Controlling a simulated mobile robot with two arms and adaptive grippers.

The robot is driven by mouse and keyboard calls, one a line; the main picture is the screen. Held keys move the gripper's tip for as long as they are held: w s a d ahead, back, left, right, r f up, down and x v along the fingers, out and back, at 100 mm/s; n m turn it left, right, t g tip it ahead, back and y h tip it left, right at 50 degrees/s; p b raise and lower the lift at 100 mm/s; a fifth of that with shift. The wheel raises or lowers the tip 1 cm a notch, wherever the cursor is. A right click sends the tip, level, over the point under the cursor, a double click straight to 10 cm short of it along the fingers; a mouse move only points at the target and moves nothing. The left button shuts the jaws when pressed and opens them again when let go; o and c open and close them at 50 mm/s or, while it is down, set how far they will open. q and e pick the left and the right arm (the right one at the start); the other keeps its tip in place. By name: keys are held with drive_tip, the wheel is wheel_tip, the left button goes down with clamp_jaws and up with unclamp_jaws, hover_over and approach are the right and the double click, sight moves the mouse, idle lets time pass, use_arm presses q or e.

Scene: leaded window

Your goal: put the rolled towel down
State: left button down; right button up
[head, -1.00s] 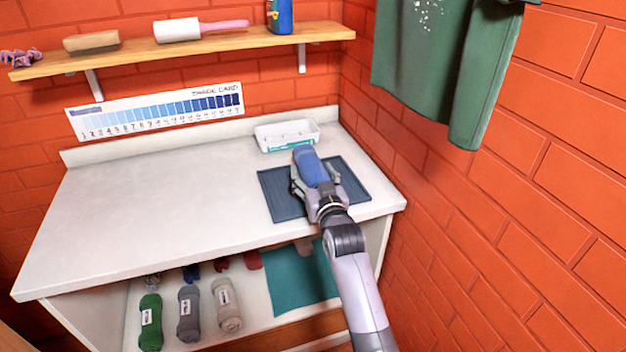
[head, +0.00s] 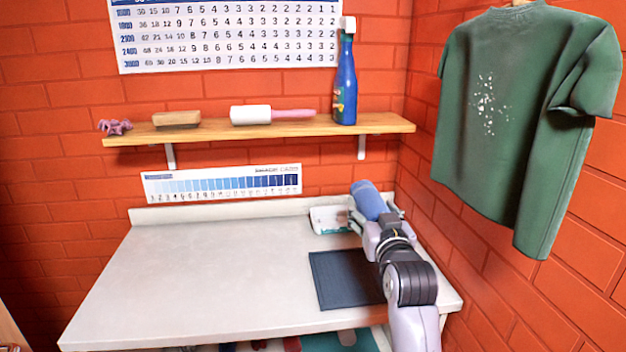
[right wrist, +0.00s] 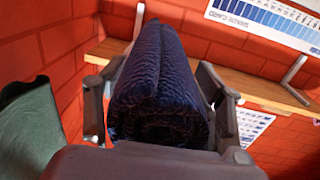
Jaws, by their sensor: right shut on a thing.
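The blue rolled towel (head: 369,200) is held up at the back right corner of the worktop, in front of the brick wall. My right gripper (head: 376,217) is shut on it. In the right wrist view the towel (right wrist: 160,85) shows dark blue and ribbed, its rolled end towards the camera, between the two fingers (right wrist: 160,105). It appears clear of any surface. My left gripper is not in view.
A dark mat (head: 340,280) lies on the white worktop (head: 200,270), whose left part is bare. Above is a wooden shelf (head: 220,132) with a spray bottle (head: 345,80). A green shirt (head: 520,120) hangs at right.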

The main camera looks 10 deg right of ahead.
sight(372, 195)
drive_tip(key=s+f, duration=0.6)
drive_tip(key=s, duration=0.4)
drive_tip(key=s+f, duration=0.5)
drive_tip(key=s, duration=0.5)
drive_tip(key=s+f, duration=0.6)
drive_tip(key=s, duration=0.5)
drive_tip(key=w+r, duration=0.5)
drive_tip(key=w, duration=0.8)
drive_tip(key=w+r, duration=0.6)
drive_tip(key=w, duration=0.8)
drive_tip(key=shift+w+r, duration=0.2)
drive_tip(key=w+r, duration=0.1)
drive_tip(key=r, duration=0.1)
drive_tip(key=w+r, duration=0.2)
drive_tip(key=r, duration=0.1)
drive_tip(key=w+r, duration=0.2)
drive_tip(key=r, duration=0.1)
drive_tip(key=shift+r, duration=0.15)
